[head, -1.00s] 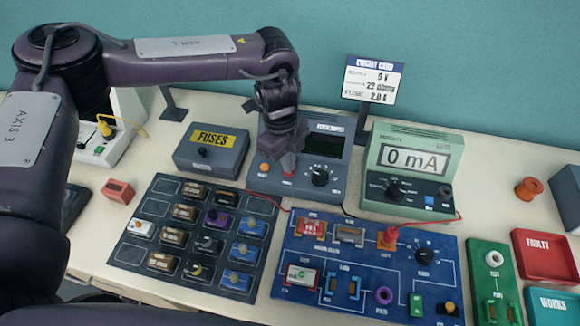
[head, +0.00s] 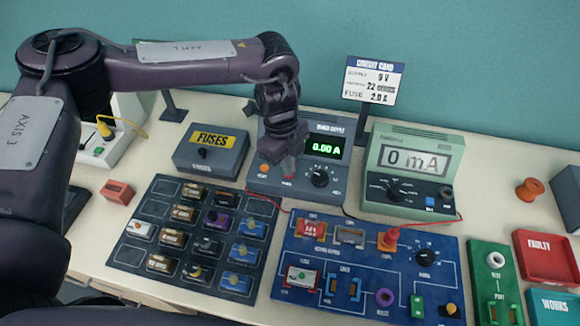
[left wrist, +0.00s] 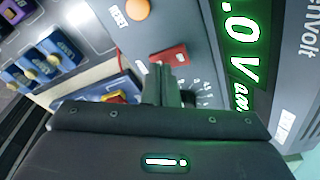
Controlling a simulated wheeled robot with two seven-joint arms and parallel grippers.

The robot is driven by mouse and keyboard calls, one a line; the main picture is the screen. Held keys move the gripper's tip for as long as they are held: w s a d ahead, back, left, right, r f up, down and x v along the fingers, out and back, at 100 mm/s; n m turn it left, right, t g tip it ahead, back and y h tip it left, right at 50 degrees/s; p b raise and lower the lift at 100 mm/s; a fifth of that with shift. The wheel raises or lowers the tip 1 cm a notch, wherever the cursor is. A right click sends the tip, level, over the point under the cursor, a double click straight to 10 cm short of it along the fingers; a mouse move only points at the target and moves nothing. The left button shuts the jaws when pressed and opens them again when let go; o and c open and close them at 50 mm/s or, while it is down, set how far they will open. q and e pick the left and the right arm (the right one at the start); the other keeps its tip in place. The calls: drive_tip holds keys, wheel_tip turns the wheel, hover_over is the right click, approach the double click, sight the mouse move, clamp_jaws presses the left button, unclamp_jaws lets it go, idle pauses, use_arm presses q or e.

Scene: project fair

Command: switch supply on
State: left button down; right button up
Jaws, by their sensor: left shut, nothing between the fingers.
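The power supply (head: 262,178) is a dark grey box at the back middle of the table, with an orange button, a black knob and a display (head: 325,147) that glows green and reads 0.00 A. The left wrist view shows its lit display (left wrist: 240,60) with green digits ending in "0 V". My left gripper (head: 288,172) is shut and empty, pointing down at the front panel left of the knob. A red switch (left wrist: 172,55) shows just beyond the fingertips (left wrist: 160,75); I cannot tell whether they touch it. My right gripper is not in view.
A green meter (head: 375,200) reading 0 mA stands right of the supply. A grey FUSES box (head: 225,160) stands left. In front lie a dark component tray (head: 135,254) and a blue circuit board (head: 310,262). Red and green bins are at the right.

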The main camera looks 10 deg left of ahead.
use_arm(q)
wheel_tip(320, 180, up, 7)
drive_tip(key=p, duration=0.5)
drive_tip(key=shift+f, duration=0.15)
idle(0.4)
